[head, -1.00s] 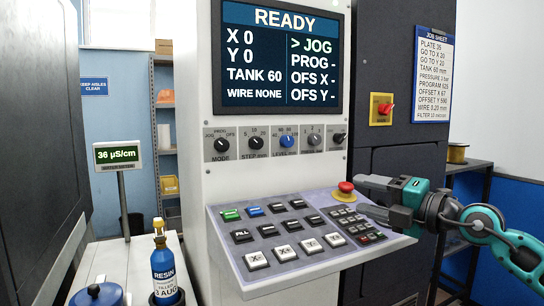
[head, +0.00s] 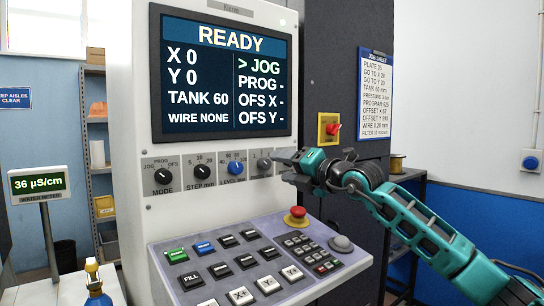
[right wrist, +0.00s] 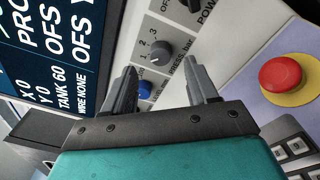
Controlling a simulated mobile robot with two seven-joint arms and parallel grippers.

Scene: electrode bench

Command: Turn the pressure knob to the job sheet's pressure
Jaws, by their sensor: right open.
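The pressure knob (head: 264,162) is a grey dial on the control panel, right of the blue level knob, partly hidden by my right gripper in the head view. In the right wrist view the pressure knob (right wrist: 161,50) shows between and beyond the fingertips, beside the numbers 1, 2, 3; I cannot surely read its setting. My right gripper (head: 284,166) is open and empty, pointing at the knob; in its wrist view the fingers (right wrist: 162,80) stand on either side, apparently short of it. The job sheet (head: 376,95) hangs right; its small pressure line seems to read 3 bar. My left gripper is out of view.
The blue level knob (head: 236,168) sits close left of the pressure knob. A red emergency stop (head: 297,214) stands on the sloping keypad below. The screen (head: 225,75) above reads READY. A red switch on a yellow plate (head: 329,129) is up right.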

